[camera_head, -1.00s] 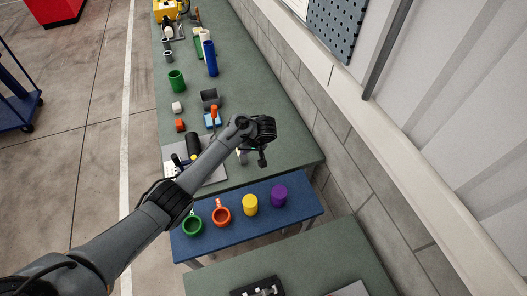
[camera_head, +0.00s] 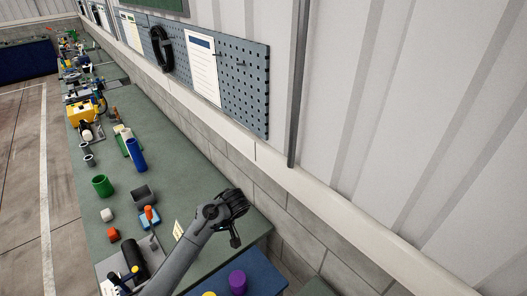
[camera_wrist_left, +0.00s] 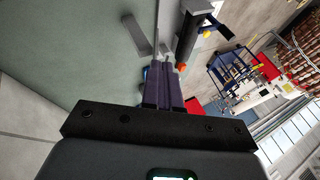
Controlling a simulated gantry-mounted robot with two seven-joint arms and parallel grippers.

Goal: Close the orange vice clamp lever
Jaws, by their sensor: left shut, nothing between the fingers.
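A small blue vice (camera_head: 150,220) with an upright orange lever (camera_head: 148,212) sits on the green bench, left of my left gripper in the head view. My left gripper (camera_head: 235,242) is over the right side of the bench, apart from the lever. In the left wrist view its dark fingers (camera_wrist_left: 163,66) are together with nothing between them. A small orange patch (camera_wrist_left: 181,68) shows just right of the fingertips there; I cannot tell if it is the lever. My right gripper is in neither view.
A black cylinder (camera_head: 133,255) lies in front. A purple cylinder (camera_head: 238,283) is on the blue table. A wall runs along the right.

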